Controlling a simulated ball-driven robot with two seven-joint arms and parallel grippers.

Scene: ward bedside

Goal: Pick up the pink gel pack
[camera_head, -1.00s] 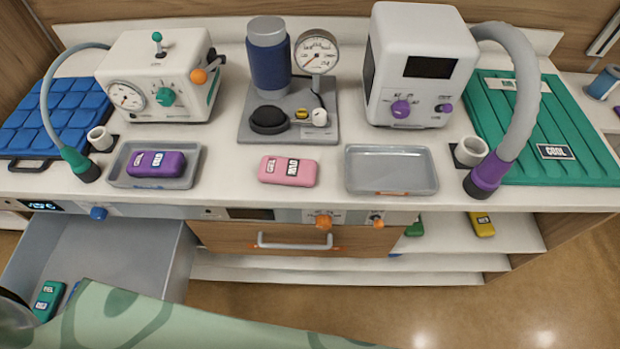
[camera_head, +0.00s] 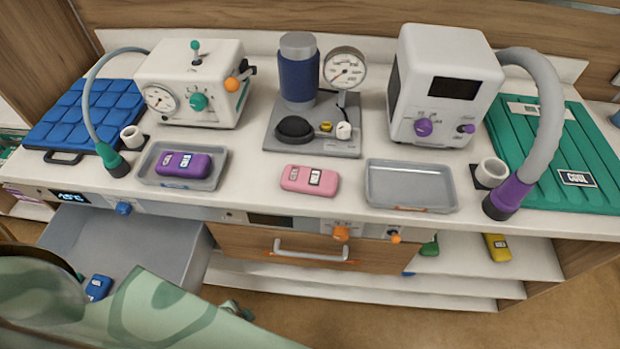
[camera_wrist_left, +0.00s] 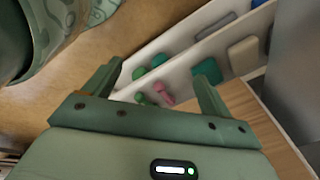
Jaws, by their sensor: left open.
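The pink gel pack (camera_head: 310,180) lies flat on the white counter in the head view, between two shallow grey trays, with a black-and-white label on top. My left gripper (camera_wrist_left: 157,78) shows in the left wrist view with its two fingers spread and nothing held between them. It points toward low white shelves, with a patch of floor at the left. The gel pack on the counter does not show in that view. My right gripper is in neither view.
The left tray (camera_head: 150,172) holds a purple pack (camera_head: 183,165); the right tray (camera_head: 410,189) is empty. A device with a gauge (camera_head: 345,68) stands behind the pink pack. An open drawer (camera_head: 178,251) juts out at the lower left. Bare counter surrounds the pack.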

